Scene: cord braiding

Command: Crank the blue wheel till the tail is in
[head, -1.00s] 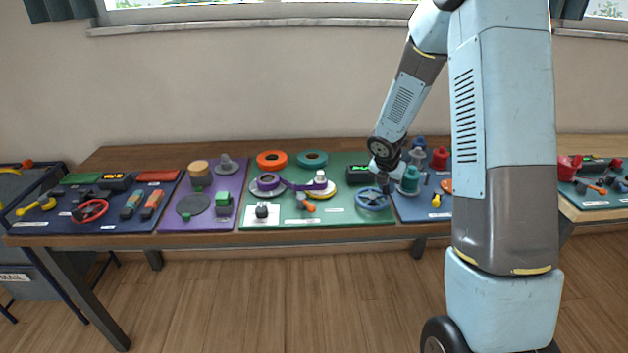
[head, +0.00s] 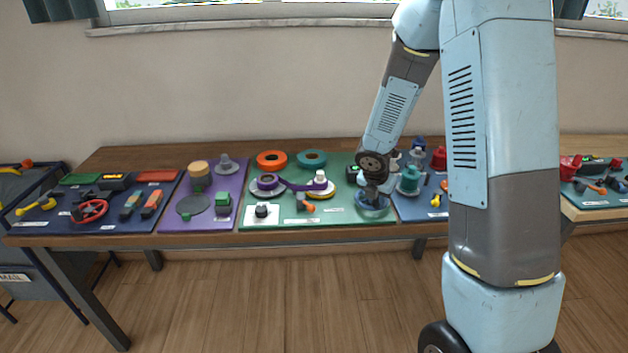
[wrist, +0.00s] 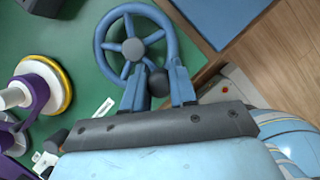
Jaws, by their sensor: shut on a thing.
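The blue wheel (head: 371,210) lies flat at the right front of the green mat (head: 345,218), partly hidden by my gripper (head: 376,192). In the wrist view the wheel (wrist: 133,48) shows its spokes and grey hub. My gripper (wrist: 158,86) is shut on the wheel's dark round knob (wrist: 158,82), with one finger on each side. The knob sits at the rim edge nearest my wrist. A purple band (head: 295,185) runs from a purple reel (head: 267,182) to a white-topped post over a yellow disc (head: 322,193). I cannot make out its tail end.
A dark box (head: 353,174) stands behind the wheel. An orange-handled part (head: 305,206) is at its left. Orange (head: 271,159) and teal (head: 311,158) rings lie at the back. A teal spool (head: 409,182) stands close on the right.

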